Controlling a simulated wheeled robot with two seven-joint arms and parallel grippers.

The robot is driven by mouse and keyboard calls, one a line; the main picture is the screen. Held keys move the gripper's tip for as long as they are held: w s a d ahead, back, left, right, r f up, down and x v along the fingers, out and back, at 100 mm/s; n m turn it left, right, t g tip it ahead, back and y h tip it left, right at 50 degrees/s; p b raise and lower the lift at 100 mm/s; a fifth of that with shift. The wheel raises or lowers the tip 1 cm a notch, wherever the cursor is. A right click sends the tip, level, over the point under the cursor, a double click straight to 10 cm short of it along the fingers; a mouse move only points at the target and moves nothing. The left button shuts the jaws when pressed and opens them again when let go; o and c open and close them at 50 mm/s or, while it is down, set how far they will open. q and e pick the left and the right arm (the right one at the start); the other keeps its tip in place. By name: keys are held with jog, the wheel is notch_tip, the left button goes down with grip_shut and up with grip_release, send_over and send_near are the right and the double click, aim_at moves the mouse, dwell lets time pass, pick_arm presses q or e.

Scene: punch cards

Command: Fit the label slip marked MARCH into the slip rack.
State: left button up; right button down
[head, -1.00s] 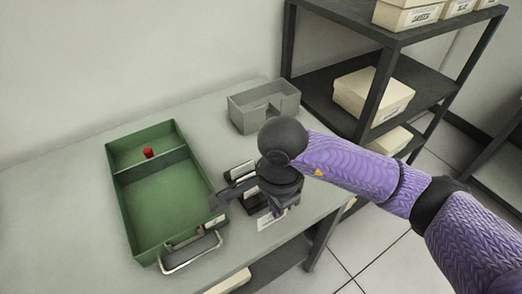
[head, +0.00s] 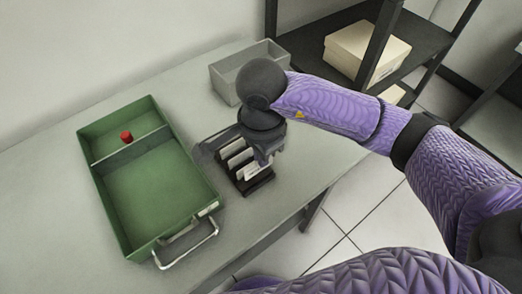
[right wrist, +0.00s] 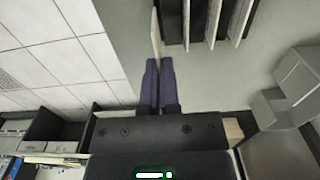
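The black slip rack (head: 262,184) stands on the table right of the green box, with white slips (head: 238,160) upright in it. My right gripper (head: 264,160) is over the rack's right side and hides part of it. In the right wrist view, the purple fingers (right wrist: 159,64) are close together on a thin pale label slip (right wrist: 155,32), seen edge-on. The slip is beside the rack's dark dividers and slips (right wrist: 212,22). I cannot read any marking on it, nor tell whether it touches the rack. My left gripper is not in view.
A grey open box (head: 224,82) stands behind. Dark shelving with a cream box (head: 365,52) is at the right. The table's front edge is close.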

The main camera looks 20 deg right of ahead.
aim_at(261, 170)
jog(key=shift+f+b, duration=1.75)
jog(key=shift+f, duration=0.2)
jog(key=shift+f, duration=0.15)
jog(key=shift+f+b, duration=0.85)
jog(key=shift+b, duration=0.1)
jog(key=c, duration=0.8)
grip_release()
jog(key=shift+r, duration=0.1)
notch_tip(261, 170, up, 10)
jog(key=shift+f+p, duration=0.1)
jog(key=shift+p, duration=1.1)
